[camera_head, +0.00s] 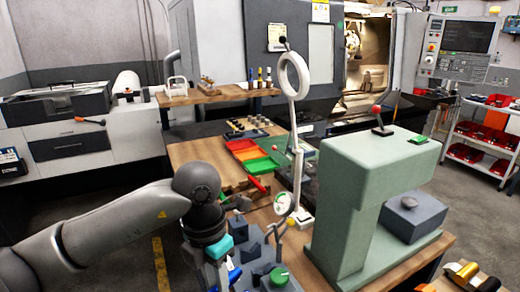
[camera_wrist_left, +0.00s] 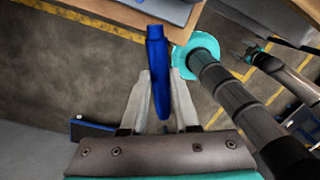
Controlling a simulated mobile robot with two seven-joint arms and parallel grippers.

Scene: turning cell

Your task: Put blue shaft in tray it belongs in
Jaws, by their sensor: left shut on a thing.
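The blue shaft (camera_wrist_left: 157,62) is between the two fingers of my left gripper (camera_wrist_left: 160,98) in the left wrist view, its far end sticking out past the fingertips. My left gripper is shut on it. In the head view my left arm reaches in from the left, its wrist over the near part of the wooden bench. Red (camera_head: 240,145), orange (camera_head: 250,154) and green (camera_head: 260,166) trays lie side by side on the bench beyond it. A dark arm end with teal parts (camera_wrist_left: 255,52) shows in the left wrist view; its jaws are too small to read.
A white stand with a ring (camera_head: 293,78) and a dial gauge (camera_head: 283,203) rises right of the trays. A large green press-like machine (camera_head: 345,185) stands at the right. A block with several small parts (camera_head: 248,127) is behind the trays. A lathe (camera_head: 355,55) stands open at the back.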

